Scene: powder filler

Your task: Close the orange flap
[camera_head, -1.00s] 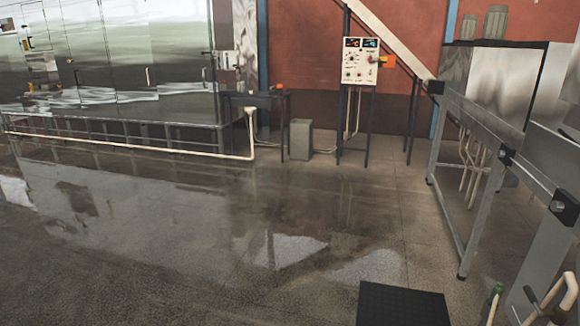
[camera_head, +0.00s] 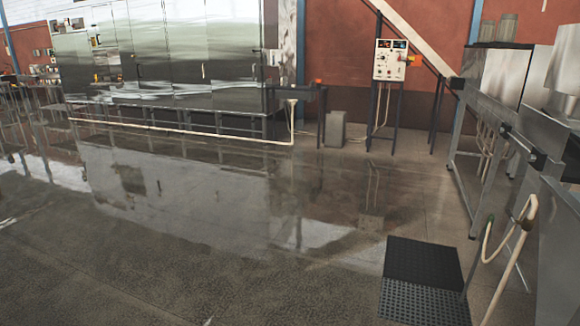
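I cannot make out an orange flap for certain. A small orange part (camera_head: 410,59) sticks out at the right side of the white control panel (camera_head: 389,62) on dark legs at the back wall. A second small orange thing (camera_head: 318,82) sits on the dark stand (camera_head: 308,98) left of the panel. Both are far off and too small to tell what they are. Neither of my grippers is in view.
A long cabinet machine (camera_head: 165,60) with shiny doors stands at the back left, with a pale pipe along its base. Metal machinery (camera_head: 510,130) and a cream handrail (camera_head: 508,245) line the right. A black step (camera_head: 424,262) lies at the front right. The middle floor is clear.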

